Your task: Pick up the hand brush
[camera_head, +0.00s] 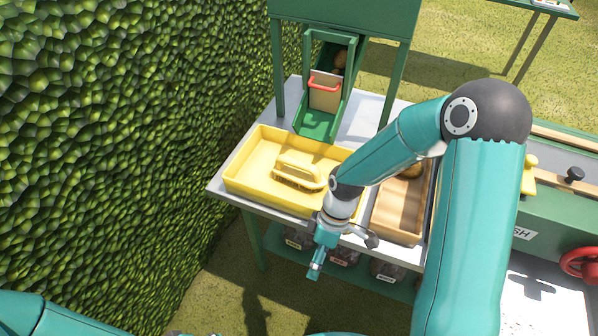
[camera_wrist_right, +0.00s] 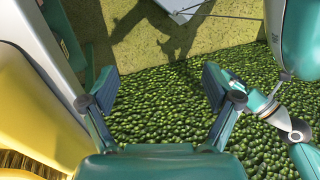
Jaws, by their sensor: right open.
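The hand brush (camera_head: 298,172) is yellow with a raised loop handle. It lies in a shallow yellow tray (camera_head: 245,183) on the work table in the head view. My right gripper (camera_head: 320,255) hangs in front of the tray's near right corner, apart from the brush. In the right wrist view my right gripper (camera_wrist_right: 160,88) has its two fingers wide apart with nothing between them.
A wooden tray (camera_head: 398,210) stands right of the yellow tray, partly behind my right arm. A green chute (camera_head: 322,120) with a red handle rises behind the trays. A leafy hedge (camera_head: 120,120) borders the left. Labelled bins (camera_head: 345,258) sit below the table.

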